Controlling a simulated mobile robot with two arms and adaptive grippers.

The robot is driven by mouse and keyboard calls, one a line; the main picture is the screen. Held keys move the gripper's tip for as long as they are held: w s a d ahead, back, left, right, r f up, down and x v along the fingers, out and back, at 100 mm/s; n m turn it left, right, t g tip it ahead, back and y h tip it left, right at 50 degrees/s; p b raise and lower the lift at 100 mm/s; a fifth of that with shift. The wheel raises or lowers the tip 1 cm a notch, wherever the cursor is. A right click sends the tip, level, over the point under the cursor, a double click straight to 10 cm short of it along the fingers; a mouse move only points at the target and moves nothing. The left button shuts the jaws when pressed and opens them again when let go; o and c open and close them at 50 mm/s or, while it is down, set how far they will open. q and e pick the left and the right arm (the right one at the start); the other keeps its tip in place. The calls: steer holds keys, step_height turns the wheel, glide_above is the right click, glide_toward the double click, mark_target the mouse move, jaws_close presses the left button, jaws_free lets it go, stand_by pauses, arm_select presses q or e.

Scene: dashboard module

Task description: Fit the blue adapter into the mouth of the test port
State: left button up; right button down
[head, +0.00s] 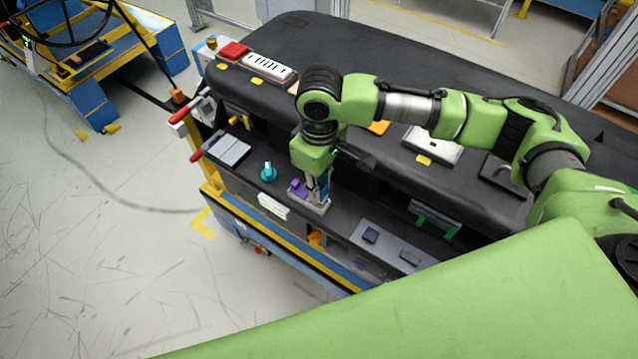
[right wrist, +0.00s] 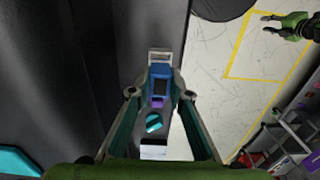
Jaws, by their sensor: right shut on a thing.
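My right gripper (head: 318,188) points down at the console's front ledge. In the right wrist view, its two fingers (right wrist: 157,92) are shut on the blue adapter (right wrist: 160,78). The adapter also shows as a small blue piece in the head view (head: 325,181), partly hidden by the gripper. Just below it is a light grey block (head: 320,207) with a purple part (head: 297,187), seemingly the test port. Its mouth is hidden, and I cannot tell whether the adapter touches it. A green arm end with dark fingers, seemingly my left gripper (right wrist: 290,22), shows small in the right wrist view; its opening is unclear.
A teal knob (head: 268,173) stands on the ledge left of the grey block. A pale slotted part (head: 273,206) is at the ledge's front. A grey panel (head: 392,246) with dark blocks lies to the right. Open floor (head: 110,250) lies in front at left.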

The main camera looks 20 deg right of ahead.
steer(key=shift+f, duration=1.5)
steer(key=c, duration=1.8)
jaws_free()
step_height(320, 180, up, 12)
steer(key=shift+f, duration=0.1)
